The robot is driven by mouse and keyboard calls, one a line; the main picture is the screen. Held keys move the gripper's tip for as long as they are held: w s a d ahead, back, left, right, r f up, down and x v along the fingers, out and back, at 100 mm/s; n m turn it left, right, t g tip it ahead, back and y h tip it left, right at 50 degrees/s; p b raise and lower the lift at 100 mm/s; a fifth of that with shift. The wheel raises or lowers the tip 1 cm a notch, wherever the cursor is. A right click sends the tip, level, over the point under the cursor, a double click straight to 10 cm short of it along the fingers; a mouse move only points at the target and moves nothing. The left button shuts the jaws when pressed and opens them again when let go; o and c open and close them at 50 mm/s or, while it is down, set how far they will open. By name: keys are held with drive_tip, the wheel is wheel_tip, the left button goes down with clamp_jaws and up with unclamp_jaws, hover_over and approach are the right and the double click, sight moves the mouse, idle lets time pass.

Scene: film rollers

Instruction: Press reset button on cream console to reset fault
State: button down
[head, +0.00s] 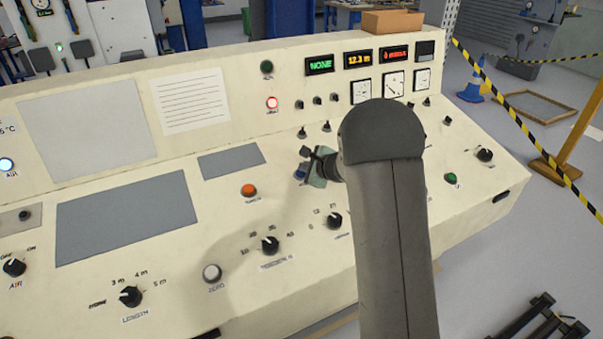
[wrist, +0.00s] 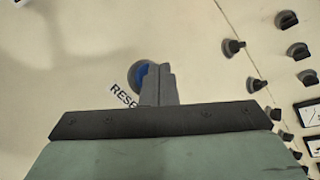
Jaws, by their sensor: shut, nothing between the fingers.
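The cream console (head: 110,190) fills most of the head view. Its blue reset button (head: 300,174) shows beside my gripper, partly hidden by it. In the wrist view the blue button (wrist: 140,75) sits in a dark ring, with a label reading "RESE" beside it and the rest covered. My gripper (head: 309,155) is shut and empty, with its fingers (wrist: 159,80) over the right part of the button. I cannot tell whether the fingertips touch the button. A red lamp (head: 271,103) is lit on the upright panel, and a display (head: 394,54) shows red text.
An orange button (head: 249,190), a white ZERO button (head: 212,273), a green button (head: 451,179) and several black knobs stand on the console around my arm. Small black switches (head: 303,132) rise behind my gripper. Yellow-black tape (head: 520,135) hangs at the right.

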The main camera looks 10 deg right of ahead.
drive_tip(key=shift+w+f+b, duration=0.1)
drive_tip(key=shift+f+b, duration=0.4)
drive_tip(key=shift+b, duration=0.25)
idle(0.5)
drive_tip(key=shift+r, duration=0.1)
idle(0.3)
drive_tip(key=shift+s+r, duration=0.2)
drive_tip(key=shift+r, duration=0.55)
drive_tip(key=shift+r, duration=0.1)
drive_tip(key=r+p, duration=0.1)
drive_tip(key=r, duration=0.1)
drive_tip(key=s+r+p, duration=0.1)
drive_tip(key=r, duration=0.1)
drive_tip(key=shift+d+r+p, duration=0.2)
drive_tip(key=shift+r+p, duration=0.15)
drive_tip(key=shift+s, duration=0.1)
idle(0.3)
